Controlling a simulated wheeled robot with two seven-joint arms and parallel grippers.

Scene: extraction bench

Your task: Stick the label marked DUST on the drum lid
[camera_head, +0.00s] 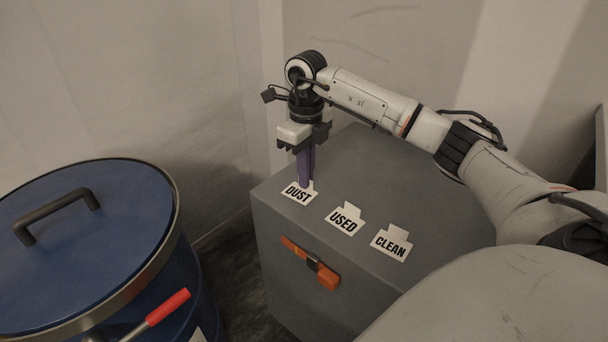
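The DUST label (297,195) is a white card with black letters at the left of a row of labels on top of the grey cabinet. My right gripper (306,182) points down at it, and its purple fingertips are at the label's back tab, partly hiding it. The fingers look close together, but I cannot tell whether they are shut on the tab. The drum lid (120,220) is blue with a black handle (56,212) and a metal rim, at the left. No label shows on its visible top. My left gripper is not in view.
The USED label (343,221) and CLEAN label (390,244) lie to the right of DUST on the grey cabinet (420,190). An orange latch (312,264) is on the cabinet's front. A red-handled lever (166,307) sticks out by the drum. A gap separates drum and cabinet.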

